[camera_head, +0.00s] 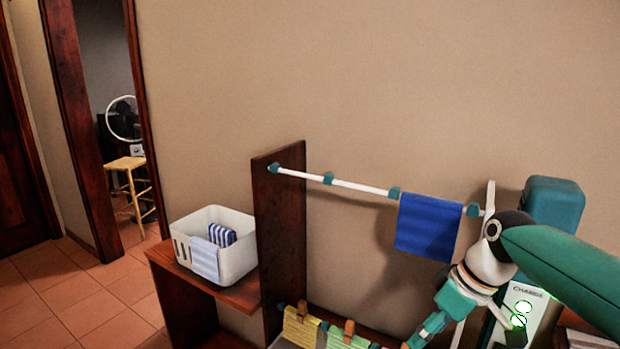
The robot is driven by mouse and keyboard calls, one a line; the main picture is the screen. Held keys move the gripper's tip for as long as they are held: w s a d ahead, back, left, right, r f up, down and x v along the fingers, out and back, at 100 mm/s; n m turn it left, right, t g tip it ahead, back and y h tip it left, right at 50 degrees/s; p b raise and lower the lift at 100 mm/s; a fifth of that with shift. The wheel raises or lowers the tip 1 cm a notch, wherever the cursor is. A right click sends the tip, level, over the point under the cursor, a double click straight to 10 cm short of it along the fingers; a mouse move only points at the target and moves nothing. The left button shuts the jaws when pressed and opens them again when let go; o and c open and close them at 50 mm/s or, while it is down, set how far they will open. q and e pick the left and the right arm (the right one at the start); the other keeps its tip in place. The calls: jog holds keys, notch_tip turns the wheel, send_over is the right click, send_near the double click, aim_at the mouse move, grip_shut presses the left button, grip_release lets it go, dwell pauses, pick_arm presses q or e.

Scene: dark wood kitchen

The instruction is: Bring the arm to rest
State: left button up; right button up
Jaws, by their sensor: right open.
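My right arm comes in from the right edge, bends in front of the wall and hangs down. My right gripper (428,328) is low in the picture, near the bottom edge and partly cut off. It is open, and I see nothing held in it. It appears near the right end of a lower rail with a yellow striped cloth (300,328) and a green-yellow cloth (345,341). My left gripper is not in view.
A white rail (350,184) carries a blue cloth (428,226) beside my right arm. A white basket (237,262) with striped cloths stands on a wooden shelf (160,256). A dark upright panel (279,225) stands beside it. Tiled floor lies clear at left.

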jog(key=s+a+f+m, duration=0.2)
jog(key=f, duration=1.1)
jog(key=s+a+f+m, duration=0.1)
jog(key=a+f+m, duration=0.15)
jog(key=f, duration=1.05)
jog(key=s+a+f+m, duration=0.2)
jog(key=s+f, duration=0.5)
jog(key=s, duration=0.2)
jog(key=s+a+f+m+g, duration=0.1)
jog(key=s+f+m, duration=0.2)
jog(key=s+f, duration=0.4)
jog(key=s, duration=0.3)
jog(key=shift+a+f, duration=0.4)
